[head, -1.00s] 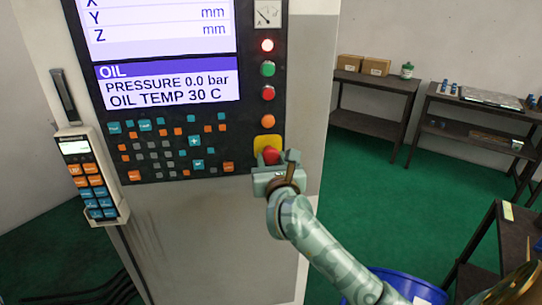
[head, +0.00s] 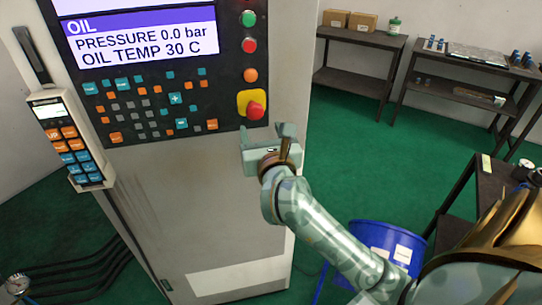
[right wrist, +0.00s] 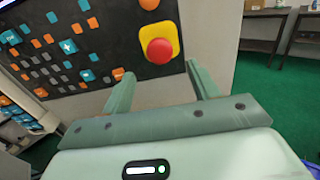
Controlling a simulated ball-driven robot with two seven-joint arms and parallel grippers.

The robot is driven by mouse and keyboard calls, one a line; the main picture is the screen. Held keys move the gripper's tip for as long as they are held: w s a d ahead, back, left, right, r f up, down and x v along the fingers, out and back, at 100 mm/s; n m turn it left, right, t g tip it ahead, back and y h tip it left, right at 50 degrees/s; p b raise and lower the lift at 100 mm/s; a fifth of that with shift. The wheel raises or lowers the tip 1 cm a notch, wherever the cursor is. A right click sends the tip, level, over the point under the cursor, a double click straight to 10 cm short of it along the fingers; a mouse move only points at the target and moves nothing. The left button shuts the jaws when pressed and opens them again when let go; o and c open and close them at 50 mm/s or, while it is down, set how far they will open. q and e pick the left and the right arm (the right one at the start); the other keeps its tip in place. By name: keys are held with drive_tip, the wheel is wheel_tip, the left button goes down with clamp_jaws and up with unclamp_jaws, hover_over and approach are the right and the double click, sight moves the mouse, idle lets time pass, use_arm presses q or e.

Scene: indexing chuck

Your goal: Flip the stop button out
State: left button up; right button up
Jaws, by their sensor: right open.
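The stop button (head: 255,110) is a red mushroom knob on a yellow square plate, at the lower right corner of the black control panel. The right wrist view shows the red knob (right wrist: 159,50) ahead of the fingers and between their lines, with clear space around it. My right gripper (head: 267,134) is below the button in the head view, apart from it. In the right wrist view its two fingers (right wrist: 160,84) are spread with nothing between them. My left gripper is not in view.
An orange button (head: 250,75) sits just above the stop button. A handheld pendant (head: 68,140) hangs on the cabinet's left side. A blue bin (head: 375,240) stands on the green floor behind my right arm. Dark shelves (head: 360,75) stand at the back.

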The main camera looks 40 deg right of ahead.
drive_tip(key=p+v, duration=0.1)
drive_tip(key=v, duration=0.8)
drive_tip(key=shift+s, duration=0.35)
drive_tip(key=shift+w+a, duration=0.1)
drive_tip(key=shift+a, duration=0.05)
